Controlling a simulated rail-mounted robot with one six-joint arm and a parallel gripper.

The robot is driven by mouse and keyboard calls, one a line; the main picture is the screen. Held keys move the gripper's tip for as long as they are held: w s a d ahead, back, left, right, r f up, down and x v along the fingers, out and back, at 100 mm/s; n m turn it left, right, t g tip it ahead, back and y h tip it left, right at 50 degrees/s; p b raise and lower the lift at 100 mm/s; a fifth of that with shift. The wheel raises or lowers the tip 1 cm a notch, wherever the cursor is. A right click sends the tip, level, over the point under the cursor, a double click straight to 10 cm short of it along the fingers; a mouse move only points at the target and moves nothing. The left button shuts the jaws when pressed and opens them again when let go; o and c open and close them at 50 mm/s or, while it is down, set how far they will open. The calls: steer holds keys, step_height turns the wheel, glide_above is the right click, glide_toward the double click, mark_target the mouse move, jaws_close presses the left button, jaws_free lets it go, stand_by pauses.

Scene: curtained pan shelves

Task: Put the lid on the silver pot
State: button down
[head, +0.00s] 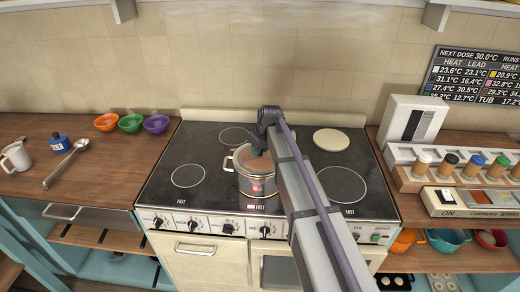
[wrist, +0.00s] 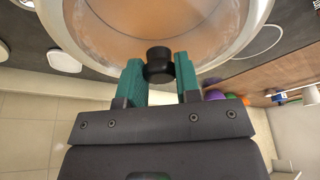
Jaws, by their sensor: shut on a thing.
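The silver pot (head: 257,188) stands on the stove near the middle front, with orange-brown contents and side handles. My gripper (wrist: 158,77) has its teal fingers shut on the black knob of the clear lid (wrist: 158,62). In the wrist view, the lid and the brown contents seen through it fill the top. In the head view my gripper (head: 258,150) is right above the pot, and my arm hides the pot's right side. The lid is over the pot; I cannot tell whether its rim touches the pot all round.
The stove top (head: 205,150) has HOT markings and bare burners beside the pot. A pale round disc (head: 331,139) lies at the back right. Several bowls (head: 130,123), a ladle (head: 64,165) and a white mug (head: 17,157) are on the left counter. A rack of jars (head: 450,165) stands right.

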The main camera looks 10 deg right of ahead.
steer(key=shift+f+b, duration=0.55)
steer(key=shift+f, duration=0.1)
steer(key=c, duration=0.7)
jaws_free()
steer(key=shift+c, duration=0.2)
steer(key=shift+r, duration=0.15)
steer(key=p+v, duration=1)
steer(key=shift+s+r, duration=0.15)
steer(key=shift+r, duration=0.15)
